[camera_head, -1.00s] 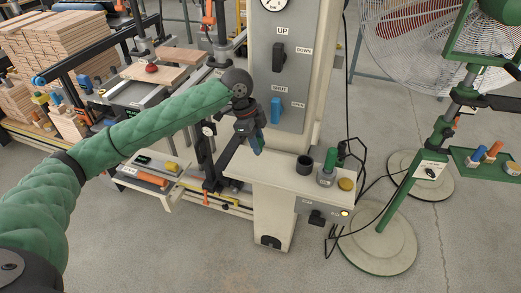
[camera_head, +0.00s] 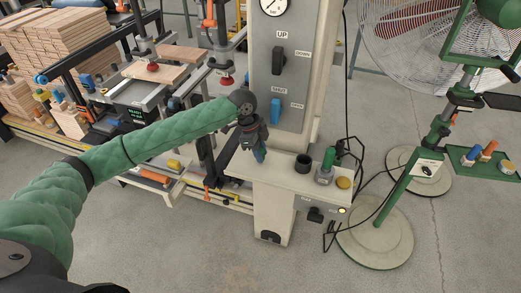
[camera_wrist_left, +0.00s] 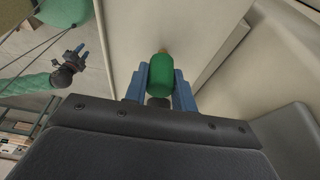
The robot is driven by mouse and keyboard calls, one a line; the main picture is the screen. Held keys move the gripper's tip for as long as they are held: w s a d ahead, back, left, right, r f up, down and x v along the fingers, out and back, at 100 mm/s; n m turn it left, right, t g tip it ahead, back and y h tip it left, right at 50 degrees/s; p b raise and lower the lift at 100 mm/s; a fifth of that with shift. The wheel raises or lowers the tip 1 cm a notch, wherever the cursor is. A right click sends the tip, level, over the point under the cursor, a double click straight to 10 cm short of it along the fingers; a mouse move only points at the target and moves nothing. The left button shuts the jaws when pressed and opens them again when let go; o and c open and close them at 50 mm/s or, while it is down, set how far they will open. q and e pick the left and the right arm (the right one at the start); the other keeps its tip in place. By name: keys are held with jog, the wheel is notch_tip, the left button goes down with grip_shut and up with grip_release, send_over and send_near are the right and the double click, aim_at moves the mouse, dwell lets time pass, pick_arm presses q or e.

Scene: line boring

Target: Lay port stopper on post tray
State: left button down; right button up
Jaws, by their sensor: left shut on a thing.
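My left gripper (camera_head: 259,154) points down just over the left part of the cream post tray (camera_head: 275,176). In the left wrist view its blue fingers (camera_wrist_left: 160,88) are shut on a green cylinder with a small brownish tip, the port stopper (camera_wrist_left: 160,75). The pale tray surface (camera_wrist_left: 140,35) lies beyond the stopper; I cannot tell whether they touch. In the head view the stopper is hardly visible between the fingers. My right gripper (camera_wrist_left: 75,57) shows small in the left wrist view; its opening is unclear.
On the tray's right part stand a black cup (camera_head: 303,163), a green-topped fitting (camera_head: 328,163) and a yellow disc (camera_head: 344,183). The control post (camera_head: 285,60) rises behind the tray. A green stand with a small tray (camera_head: 478,160) is at right. The tray's left front is clear.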

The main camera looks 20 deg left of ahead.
pick_arm(q)
jog(key=shift+f, duration=0.1)
pick_arm(e)
jog(key=shift+f, duration=0.2)
pick_arm(q)
jog(key=c, duration=1.1)
grip_release()
jog(key=shift+c, duration=0.2)
jog(key=shift+a+r, duration=0.1)
jog(key=shift+r, duration=0.35)
jog(key=b+v, duration=0.3)
jog(key=v, duration=0.8)
pick_arm(e)
notch_tip(320, 180, up, 14)
jog(key=shift+w+a+f, duration=0.2)
jog(key=shift+w+a, duration=0.1)
jog(key=shift+a, duration=0.1)
pick_arm(q)
jog(key=shift+a+r, duration=0.15)
pick_arm(e)
jog(key=shift+f, duration=0.1)
